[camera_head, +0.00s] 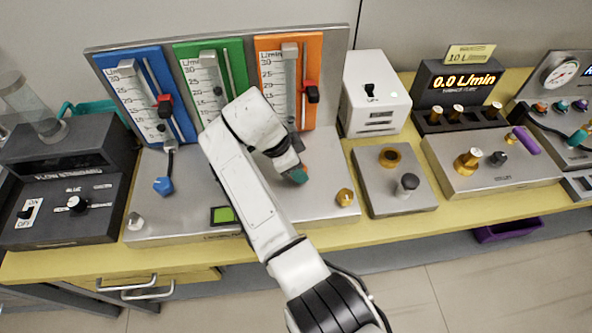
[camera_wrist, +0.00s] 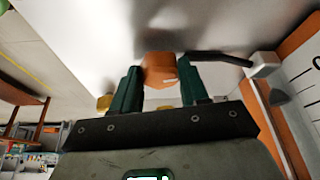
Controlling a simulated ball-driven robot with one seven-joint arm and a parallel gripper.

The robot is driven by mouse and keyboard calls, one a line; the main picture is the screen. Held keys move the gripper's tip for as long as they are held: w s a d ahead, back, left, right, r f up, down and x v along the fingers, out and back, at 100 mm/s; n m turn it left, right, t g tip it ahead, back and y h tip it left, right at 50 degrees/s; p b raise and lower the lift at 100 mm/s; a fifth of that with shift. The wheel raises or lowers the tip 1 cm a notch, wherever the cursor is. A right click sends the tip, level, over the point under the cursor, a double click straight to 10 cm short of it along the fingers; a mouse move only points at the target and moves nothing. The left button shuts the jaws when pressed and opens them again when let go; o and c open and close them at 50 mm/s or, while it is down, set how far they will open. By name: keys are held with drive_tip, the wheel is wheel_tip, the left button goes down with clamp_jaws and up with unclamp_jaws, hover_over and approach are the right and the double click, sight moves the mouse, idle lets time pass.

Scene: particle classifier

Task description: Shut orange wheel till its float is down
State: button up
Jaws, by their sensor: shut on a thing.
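The orange panel (camera_head: 314,58) stands at the right of the three flow panels, with a clear tube and an L/min scale. Its float cannot be made out clearly. The orange wheel (camera_wrist: 158,70) sits below this panel and shows in the wrist view between the two green fingertips. My gripper (camera_wrist: 158,88) is shut on it, one finger on each side. In the head view my gripper (camera_head: 299,174) is low in front of the orange panel, and my arm mostly hides the wheel.
The blue panel (camera_head: 136,78) and its blue wheel (camera_head: 163,186) are at left. The green panel (camera_head: 235,60) is partly behind my arm. A white switch box (camera_head: 375,95) stands close at right. The display (camera_head: 465,82) reads 0.0 L/min. A brass knob (camera_head: 345,197) is near my gripper.

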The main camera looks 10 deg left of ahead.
drive_tip(key=shift+w+m+g+b, duration=0.1)
drive_tip(key=shift+m+g+b, duration=0.2)
drive_tip(key=shift+m+b, duration=0.4)
drive_tip(key=shift+m, duration=0.3)
drive_tip(key=o, duration=1)
drive_tip(key=shift+o, duration=0.2)
drive_tip(key=v, duration=1)
drive_tip(key=shift+a+r+p, duration=0.3)
drive_tip(key=shift+r+p, duration=0.05)
drive_tip(key=shift+p, duration=0.05)
